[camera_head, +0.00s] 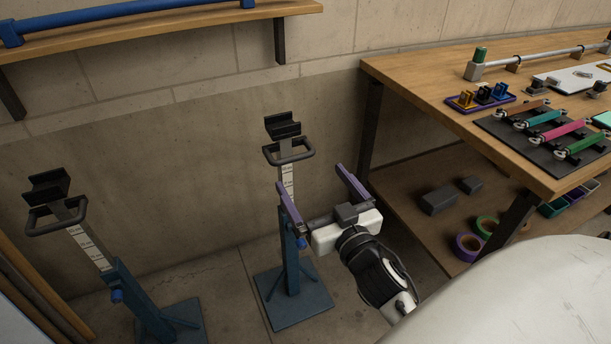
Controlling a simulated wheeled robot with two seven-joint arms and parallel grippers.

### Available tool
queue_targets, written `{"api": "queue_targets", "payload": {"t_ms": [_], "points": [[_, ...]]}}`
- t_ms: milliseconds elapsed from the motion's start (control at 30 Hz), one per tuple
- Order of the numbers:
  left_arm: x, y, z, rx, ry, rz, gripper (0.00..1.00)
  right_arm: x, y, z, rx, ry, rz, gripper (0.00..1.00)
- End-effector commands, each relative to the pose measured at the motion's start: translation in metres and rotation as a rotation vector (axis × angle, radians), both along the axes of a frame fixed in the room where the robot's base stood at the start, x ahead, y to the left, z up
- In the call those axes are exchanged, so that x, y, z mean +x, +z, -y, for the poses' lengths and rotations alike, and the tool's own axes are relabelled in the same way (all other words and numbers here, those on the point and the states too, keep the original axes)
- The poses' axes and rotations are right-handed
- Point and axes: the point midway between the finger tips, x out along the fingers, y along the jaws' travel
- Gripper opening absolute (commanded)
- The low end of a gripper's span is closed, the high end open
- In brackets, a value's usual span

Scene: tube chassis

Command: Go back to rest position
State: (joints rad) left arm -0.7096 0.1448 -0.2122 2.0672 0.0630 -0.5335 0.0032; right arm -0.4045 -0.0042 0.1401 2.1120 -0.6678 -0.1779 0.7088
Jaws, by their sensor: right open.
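My right gripper (315,183) is in the middle of the head view, its two purple fingers spread wide with nothing between them that I can see held. It is in front of the right blue stand (291,270) in the picture and covers part of its post. I cannot tell whether it touches the stand. My left gripper is not in view.
A second blue stand (118,280) is at the left. A wooden workbench (420,80) with tools and coloured tubes (570,128) fills the right, with grey blocks (438,201) and tape rolls (467,246) on its lower shelf. A wall shelf (180,30) holds a blue tube (100,14).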

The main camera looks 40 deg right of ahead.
Motion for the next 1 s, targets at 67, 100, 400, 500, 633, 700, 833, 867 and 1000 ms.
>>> {"api": "queue_targets", "payload": {"t_ms": [67, 100, 400, 500, 633, 700, 833, 867, 1000], "points": [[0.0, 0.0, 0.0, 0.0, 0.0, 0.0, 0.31, 0.0, 0.0, 0.0, 0.0, 0.0, 0.0, 0.97], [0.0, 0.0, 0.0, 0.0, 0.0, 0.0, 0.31, 0.0, 0.0, 0.0, 0.0, 0.0, 0.0, 0.97], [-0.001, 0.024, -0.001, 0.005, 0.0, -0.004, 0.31, -0.013, -0.026, -0.027, 0.02, 0.056, -0.145, 0.97], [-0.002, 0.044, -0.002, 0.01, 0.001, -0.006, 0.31, -0.04, -0.063, -0.064, 0.038, 0.141, -0.325, 0.97], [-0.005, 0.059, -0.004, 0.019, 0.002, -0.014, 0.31, -0.09, -0.109, -0.116, 0.057, 0.274, -0.549, 0.97], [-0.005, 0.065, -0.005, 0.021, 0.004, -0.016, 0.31, -0.117, -0.127, -0.138, 0.064, 0.339, -0.642, 0.97], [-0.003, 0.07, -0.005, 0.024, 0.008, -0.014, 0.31, -0.155, -0.147, -0.168, 0.076, 0.43, -0.753, 0.97], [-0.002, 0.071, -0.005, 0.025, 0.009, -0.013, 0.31, -0.161, -0.15, -0.172, 0.077, 0.443, -0.769, 0.97], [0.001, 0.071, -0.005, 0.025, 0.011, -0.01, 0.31, -0.172, -0.156, -0.181, 0.081, 0.472, -0.799, 0.97]]}}
